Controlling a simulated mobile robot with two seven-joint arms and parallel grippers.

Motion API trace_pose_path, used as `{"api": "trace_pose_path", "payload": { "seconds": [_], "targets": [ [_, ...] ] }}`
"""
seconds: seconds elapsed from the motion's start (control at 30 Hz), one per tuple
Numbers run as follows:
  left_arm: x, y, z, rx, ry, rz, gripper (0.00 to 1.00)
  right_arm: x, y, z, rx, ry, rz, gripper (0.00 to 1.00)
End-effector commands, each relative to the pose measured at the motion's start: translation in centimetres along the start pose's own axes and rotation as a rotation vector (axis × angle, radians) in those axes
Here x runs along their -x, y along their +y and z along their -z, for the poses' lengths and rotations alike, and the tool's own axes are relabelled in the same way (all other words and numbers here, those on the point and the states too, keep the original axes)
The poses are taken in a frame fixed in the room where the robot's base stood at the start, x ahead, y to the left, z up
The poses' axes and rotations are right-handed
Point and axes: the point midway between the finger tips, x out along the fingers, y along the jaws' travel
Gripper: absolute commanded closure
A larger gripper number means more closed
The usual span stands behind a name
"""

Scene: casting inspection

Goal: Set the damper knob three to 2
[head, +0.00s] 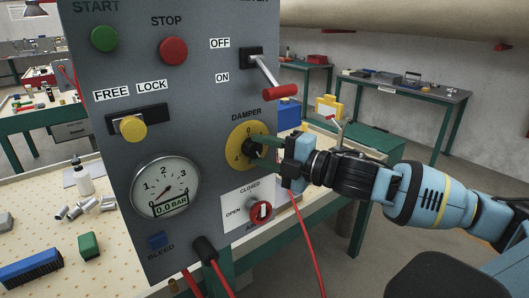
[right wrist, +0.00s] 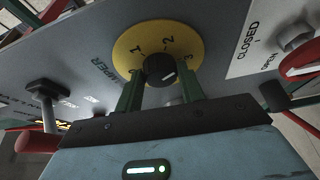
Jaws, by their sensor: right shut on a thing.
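The damper knob (right wrist: 160,70) is a black knob at the centre of a round yellow dial (head: 236,155) on the grey panel. The right wrist view shows the numbers 1, 2 and 3 on the dial (right wrist: 128,52). A short white mark shows on the knob's face, but I cannot tell which number it points to. My right gripper (head: 253,146) reaches in from the right, and its green fingers are shut on the knob, one on each side; it also shows in the right wrist view (right wrist: 160,88). My left gripper is not in view.
The OFF/ON lever with a red grip (head: 282,91) sticks out above the dial. A red air valve knob (head: 261,211) sits below it. A pressure gauge (head: 165,186) and a yellow FREE/LOCK knob (head: 132,127) are to the left. A red hose (head: 307,240) hangs below my right gripper.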

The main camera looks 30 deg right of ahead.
Motion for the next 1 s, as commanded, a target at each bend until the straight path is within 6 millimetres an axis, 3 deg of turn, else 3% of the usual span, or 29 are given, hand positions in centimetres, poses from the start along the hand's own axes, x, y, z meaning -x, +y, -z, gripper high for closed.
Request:
{"api": "trace_pose_path", "payload": {
  "seconds": [0.27,0.7,1.0],
  "targets": [
    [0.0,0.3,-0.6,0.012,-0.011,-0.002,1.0,-0.1,0.5,-0.1,0.208,-0.002,0.081,0.84],
    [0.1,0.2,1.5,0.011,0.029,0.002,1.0,0.0,0.9,0.2,0.452,-0.001,0.181,0.84],
    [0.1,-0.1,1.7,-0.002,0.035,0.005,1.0,-0.1,0.7,0.2,0.528,0.001,0.216,0.84]
  ]
}}
